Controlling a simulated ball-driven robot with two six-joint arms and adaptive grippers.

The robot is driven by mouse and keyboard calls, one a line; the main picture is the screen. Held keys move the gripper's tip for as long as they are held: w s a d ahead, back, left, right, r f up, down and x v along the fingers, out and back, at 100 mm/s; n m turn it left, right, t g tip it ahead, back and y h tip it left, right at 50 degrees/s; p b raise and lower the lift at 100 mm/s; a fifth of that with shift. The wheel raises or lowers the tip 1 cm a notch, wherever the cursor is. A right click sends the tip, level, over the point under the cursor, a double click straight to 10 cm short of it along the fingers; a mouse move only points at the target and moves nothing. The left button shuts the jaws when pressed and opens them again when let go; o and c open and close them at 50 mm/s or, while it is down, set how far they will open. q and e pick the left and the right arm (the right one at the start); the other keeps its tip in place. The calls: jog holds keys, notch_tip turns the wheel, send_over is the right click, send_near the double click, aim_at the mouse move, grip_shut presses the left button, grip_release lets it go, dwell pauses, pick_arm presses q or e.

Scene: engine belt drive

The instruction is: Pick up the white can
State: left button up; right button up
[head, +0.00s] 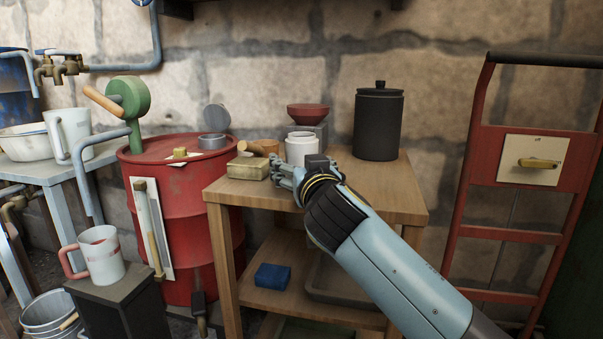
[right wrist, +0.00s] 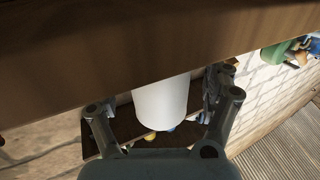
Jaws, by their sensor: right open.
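The white can (head: 301,147) stands upright on the wooden table (head: 395,205), with an open or dark-looking top. My right gripper (head: 289,176) is open at the near side of the can and hides its lower part. In the right wrist view the white can (right wrist: 160,103) shows between the two spread fingers of the gripper (right wrist: 160,98). I see a gap on its left side; contact on the right side cannot be told. My left gripper is not in view.
A yellowish box (head: 248,167) and a wooden-handled item lie left of the can. A red bowl (head: 308,111) on a grey block stands behind it. A dark lidded canister (head: 378,124) stands at the back right. A red drum (head: 178,170) is left of the table.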

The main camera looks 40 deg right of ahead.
jog(key=shift+w+d, duration=0.25)
jog(key=shift+w, duration=0.25)
jog(key=c, duration=1.4)
jog(key=shift+r, duration=0.2)
